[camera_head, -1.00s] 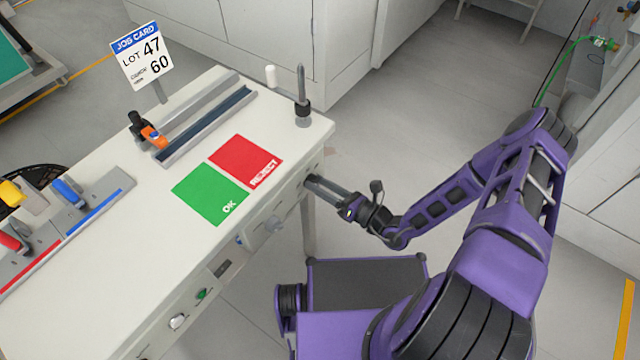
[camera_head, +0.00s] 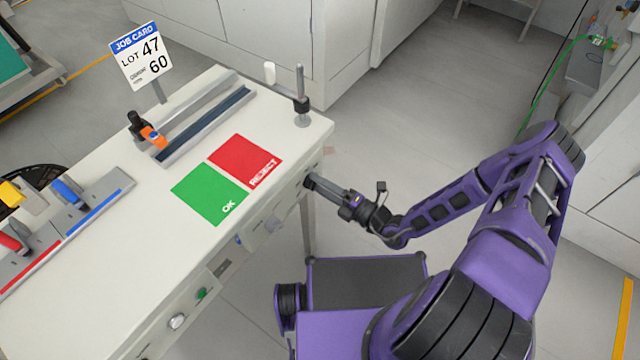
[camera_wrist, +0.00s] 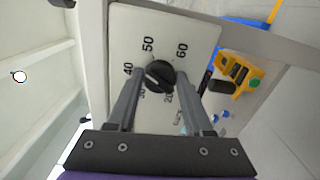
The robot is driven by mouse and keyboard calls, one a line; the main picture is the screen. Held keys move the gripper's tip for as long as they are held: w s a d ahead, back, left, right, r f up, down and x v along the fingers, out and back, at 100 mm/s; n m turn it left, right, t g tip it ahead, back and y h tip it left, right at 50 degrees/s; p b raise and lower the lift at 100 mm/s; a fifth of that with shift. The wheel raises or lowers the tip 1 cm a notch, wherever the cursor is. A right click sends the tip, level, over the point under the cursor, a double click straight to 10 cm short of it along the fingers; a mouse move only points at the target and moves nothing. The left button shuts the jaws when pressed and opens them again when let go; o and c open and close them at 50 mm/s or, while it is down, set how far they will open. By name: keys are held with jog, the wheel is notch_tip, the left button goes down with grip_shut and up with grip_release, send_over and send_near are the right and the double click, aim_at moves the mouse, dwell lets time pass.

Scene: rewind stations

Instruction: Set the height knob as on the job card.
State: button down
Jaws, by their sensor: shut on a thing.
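The job card (camera_head: 141,57) stands on a post at the back of the bench and reads "LOT 47" and "60"; the small print beside 60 is unclear. In the wrist view the black height knob (camera_wrist: 160,73) sits on a pale dial plate (camera_wrist: 199,30) with 40, 50 and 60 around it and smaller numbers partly hidden. My gripper (camera_wrist: 161,80) is shut on the knob, one finger on each side. I cannot tell surely where the knob's pointer stands. In the head view my gripper (camera_head: 311,183) is at the bench's front panel and hides the knob.
A metal post (camera_head: 300,85) with a black slider and white arm stands at the bench's back corner. Green OK (camera_head: 209,194) and red REJECT (camera_head: 245,161) mats lie on the bench top. Other controls, including a green button (camera_head: 201,293), line the front panel.

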jog(key=shift+s+a+f+m+b, duration=0.1)
jog(key=shift+m+b, duration=0.1)
jog(key=shift+m, duration=2.85)
jog(key=shift+s+d+f+m+b, duration=0.1)
jog(key=shift+m+b, duration=0.1)
jog(key=shift+m, duration=2.8)
jog(key=shift+a+f+m+b, duration=0.1)
jog(key=shift+m+b, duration=0.1)
jog(key=shift+m, duration=2.85)
jog(key=shift+c, duration=1.5)
grip_release()
jog(key=v, duration=1.7)
jog(key=shift+s, duration=0.15)
